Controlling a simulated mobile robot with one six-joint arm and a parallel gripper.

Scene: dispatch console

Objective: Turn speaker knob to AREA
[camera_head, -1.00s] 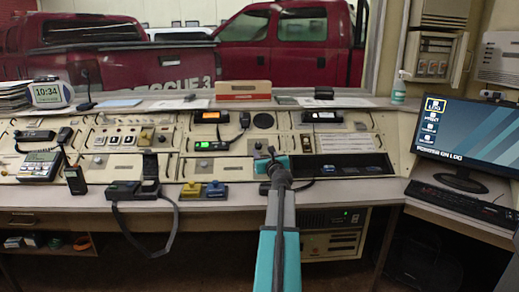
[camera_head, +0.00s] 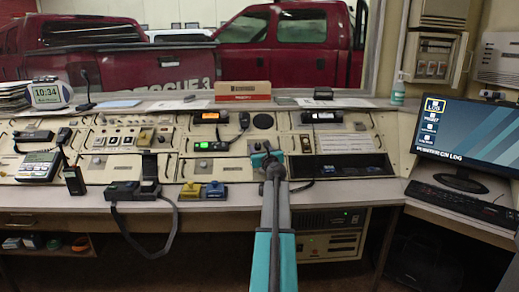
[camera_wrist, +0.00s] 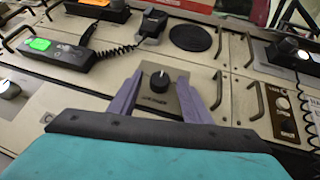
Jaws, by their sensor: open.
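The speaker knob (camera_wrist: 159,83) is a small round black knob with a white mark near its top edge, in the middle of the wrist view. It sits on a grey plate with small lettering below it that I cannot read clearly; no AREA mark is legible. My gripper (camera_wrist: 160,79) is open, with one purple finger on the left of the knob and one on the right. Gaps show between knob and fingers; how far the tips are above the panel is unclear. In the head view my gripper (camera_head: 266,158) is over the console and mostly hides the knob.
A radio with a green display (camera_wrist: 40,45) and a corded microphone (camera_wrist: 153,22) lie to the left and above. A round speaker grille (camera_wrist: 190,38) is beyond the knob. Metal handles (camera_wrist: 257,101) stand up from the panel on the right. A switch strip (camera_wrist: 284,103) is farther right.

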